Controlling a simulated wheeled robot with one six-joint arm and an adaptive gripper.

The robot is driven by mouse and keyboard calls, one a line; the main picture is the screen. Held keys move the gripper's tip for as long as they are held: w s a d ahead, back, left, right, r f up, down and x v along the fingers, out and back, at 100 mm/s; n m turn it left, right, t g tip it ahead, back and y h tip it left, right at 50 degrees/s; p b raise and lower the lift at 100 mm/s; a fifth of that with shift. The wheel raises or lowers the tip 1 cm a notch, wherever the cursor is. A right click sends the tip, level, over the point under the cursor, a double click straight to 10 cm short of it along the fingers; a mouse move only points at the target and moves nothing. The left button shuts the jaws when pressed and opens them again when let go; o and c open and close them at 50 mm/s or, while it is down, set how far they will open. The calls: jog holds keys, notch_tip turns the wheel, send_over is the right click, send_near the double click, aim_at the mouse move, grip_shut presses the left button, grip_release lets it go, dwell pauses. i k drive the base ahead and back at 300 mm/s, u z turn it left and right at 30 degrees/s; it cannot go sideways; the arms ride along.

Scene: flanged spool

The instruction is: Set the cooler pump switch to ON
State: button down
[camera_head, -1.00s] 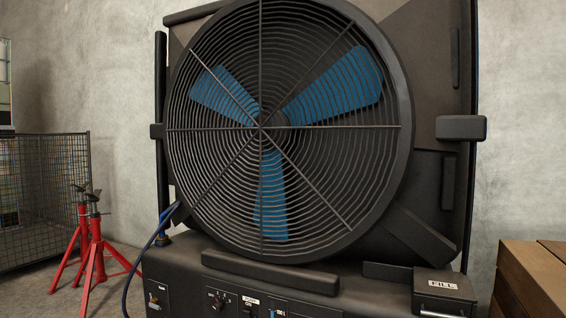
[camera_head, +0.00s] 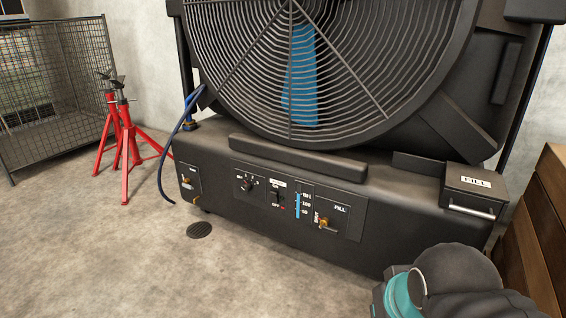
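The large black cooler (camera_head: 360,170) stands ahead with its round fan grille above and a control panel low on its front. The pump switch (camera_head: 277,198) sits in the panel between a rotary knob (camera_head: 247,184) and a blue level gauge (camera_head: 297,203). It has a light label above it, ON at its top and OFF at its bottom. The switch is too small to tell its position. Part of my arm, dark with a teal band, shows at the lower right. My gripper is not in view.
A FILL lid box (camera_head: 475,190) with a handle is at the cooler's right, beside wooden crates (camera_head: 540,230). A brass FILL valve (camera_head: 323,223) is right of the gauge. Red jack stands (camera_head: 125,150), a wire cage (camera_head: 60,90) and a blue hose (camera_head: 178,135) are left. Floor in front is clear.

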aim_at(274, 196)
jog(key=z, duration=0.4)
jog(key=i, duration=1.25)
jog(key=u, duration=0.65)
